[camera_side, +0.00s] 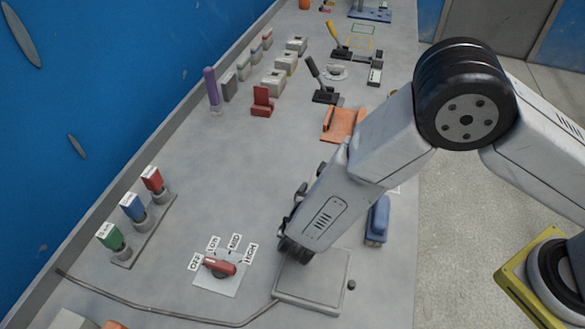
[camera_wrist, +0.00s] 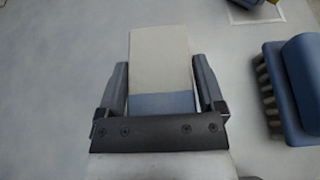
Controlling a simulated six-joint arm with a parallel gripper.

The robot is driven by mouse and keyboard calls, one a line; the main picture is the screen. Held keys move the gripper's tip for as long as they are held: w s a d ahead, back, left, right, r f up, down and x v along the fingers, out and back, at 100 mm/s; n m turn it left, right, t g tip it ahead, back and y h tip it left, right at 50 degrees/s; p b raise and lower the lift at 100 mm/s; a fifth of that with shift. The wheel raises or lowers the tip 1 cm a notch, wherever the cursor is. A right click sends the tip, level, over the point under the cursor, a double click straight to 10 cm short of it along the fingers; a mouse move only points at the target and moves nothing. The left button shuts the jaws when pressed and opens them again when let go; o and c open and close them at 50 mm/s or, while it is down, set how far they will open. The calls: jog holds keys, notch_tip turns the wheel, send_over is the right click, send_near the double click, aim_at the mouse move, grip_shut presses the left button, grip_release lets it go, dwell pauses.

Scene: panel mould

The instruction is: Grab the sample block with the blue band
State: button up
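A pale block with a blue band (camera_wrist: 162,103) shows in the wrist view. The band crosses its near end, and the rest of the block is off-white. My gripper (camera_wrist: 160,62) has one finger on each side of the block. Narrow gaps seem to show between the fingers and its sides, so it looks open around the block. How low the fingers reach is hard to tell. In the side view my gripper (camera_side: 292,212) is low over the bench, to the left of a blue brush (camera_side: 377,220). The block is hidden there behind my arm.
The blue brush (camera_wrist: 297,85) also shows at the right in the wrist view. A grey plate (camera_side: 312,278) and a red-handled dial (camera_side: 219,267) are near my gripper. An orange dustpan (camera_side: 343,125) lies farther back. Bare bench is to the left.

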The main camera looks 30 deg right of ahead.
grip_shut()
jog(key=shift+r, duration=0.15)
jog(key=shift+r, duration=0.8)
jog(key=s+d+r, duration=0.5)
jog(key=s+r, duration=0.6)
jog(key=s, duration=0.2)
